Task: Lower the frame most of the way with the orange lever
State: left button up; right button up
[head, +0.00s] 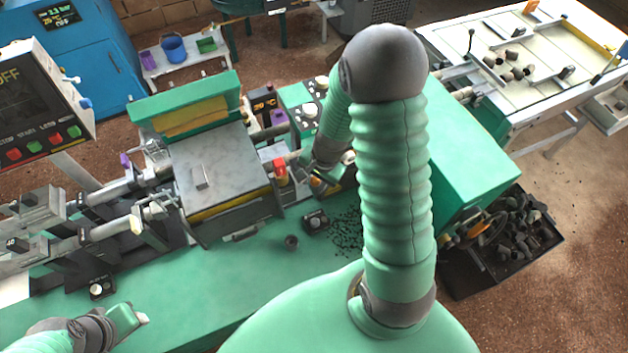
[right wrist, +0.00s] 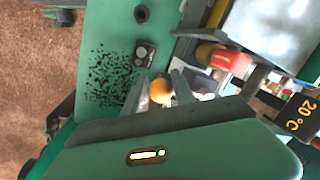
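The hinged green frame (head: 186,103) with its yellow inner panel stands raised behind the grey box of the press in the head view. A small yellow-orange knob, which looks like the orange lever's end (right wrist: 160,91), lies between my right gripper's fingers in the right wrist view. My right gripper (head: 318,182) is at the press's right side; its fingers (right wrist: 161,86) stand apart with the knob between them, and I see no clear contact. My left gripper (head: 140,318) is low at the left over the green bench; its fingers are too unclear to read.
A red cylinder (head: 280,172) stands close to the right gripper; it also shows in the wrist view (right wrist: 230,58). The bench front is mostly clear.

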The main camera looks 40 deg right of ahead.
jog(key=shift+d, duration=0.2)
grip_shut()
jog(key=shift+w+d, duration=0.1)
jog(key=shift+w+r, duration=0.1)
jog(key=shift+r, duration=0.05)
dwell(0.6)
